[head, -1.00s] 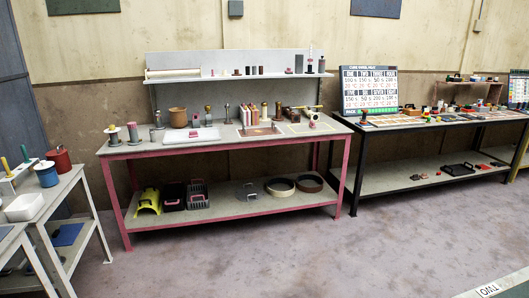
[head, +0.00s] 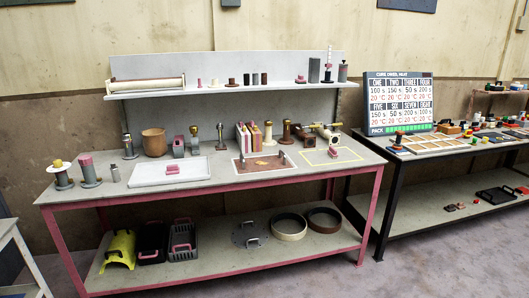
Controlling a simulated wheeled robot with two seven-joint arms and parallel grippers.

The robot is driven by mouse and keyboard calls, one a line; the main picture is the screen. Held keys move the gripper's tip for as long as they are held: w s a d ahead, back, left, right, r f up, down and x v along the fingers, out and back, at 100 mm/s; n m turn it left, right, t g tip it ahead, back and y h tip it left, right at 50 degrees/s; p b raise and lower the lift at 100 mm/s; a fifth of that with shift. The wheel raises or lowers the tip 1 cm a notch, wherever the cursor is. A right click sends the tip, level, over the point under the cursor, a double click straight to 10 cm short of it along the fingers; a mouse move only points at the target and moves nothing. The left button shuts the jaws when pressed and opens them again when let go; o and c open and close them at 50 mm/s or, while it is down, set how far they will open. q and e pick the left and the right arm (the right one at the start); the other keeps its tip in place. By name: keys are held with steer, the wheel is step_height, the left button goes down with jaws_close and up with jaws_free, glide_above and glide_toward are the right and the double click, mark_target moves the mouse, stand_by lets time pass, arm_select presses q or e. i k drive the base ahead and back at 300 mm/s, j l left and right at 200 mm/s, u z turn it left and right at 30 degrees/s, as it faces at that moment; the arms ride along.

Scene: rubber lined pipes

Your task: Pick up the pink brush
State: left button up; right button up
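No item is clear enough to be named the pink brush for certain. Several small pink items show on the pink-framed workbench (head: 215,181). A small pink piece (head: 172,169) lies on the white tray (head: 152,177) at the left. Another small pink piece (head: 333,153) lies inside the yellow outline on the right. A grey cylinder with a pink top (head: 88,167) stands at the left end. A small pink item (head: 300,79) sits on the back shelf. Neither of my grippers is in view.
The lower shelf holds a yellow holder (head: 119,250), dark baskets (head: 183,240) and two rings (head: 289,226). A black-framed table (head: 420,163) with a cure board (head: 399,100) stands to the right. Part of another table (head: 12,240) shows at left. Floor is open in front.

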mark_target(332, 152)
steer(key=i, duration=0.95)
steer(key=i+j+z, duration=0.15)
steer(key=i, duration=0.75)
steer(key=i+j+z, duration=0.1)
steer(key=i+z, duration=0.15)
steer(key=i, duration=0.25)
steer(key=i+j+z, duration=0.3)
steer(key=i, duration=0.2)
steer(key=l, duration=0.1)
